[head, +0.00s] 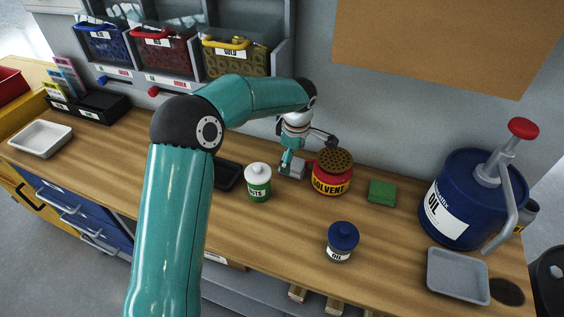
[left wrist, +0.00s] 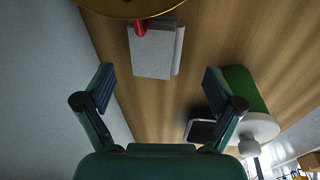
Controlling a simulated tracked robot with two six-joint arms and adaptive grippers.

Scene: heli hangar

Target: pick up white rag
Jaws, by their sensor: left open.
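The white rag (head: 291,168) is a small folded, light grey-white cloth lying on the wooden workbench, between the green bottle and the red solvent can. In the left wrist view the rag (left wrist: 152,52) is ahead of the fingers, near the top. My left gripper (head: 303,150) is above and just behind the rag, partly hiding it in the head view. Its fingers (left wrist: 159,80) are open and spread to either side, with bare wood between them. The rag appears outside the grip. My right gripper is not in view.
The solvent can (head: 332,172) stands close right of the rag; its round top (left wrist: 118,6) shows in the wrist view. A green bottle (head: 258,184) with white cap stands left. A green sponge (head: 382,192) and blue oil jar (head: 342,242) are farther right. The wall is close behind.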

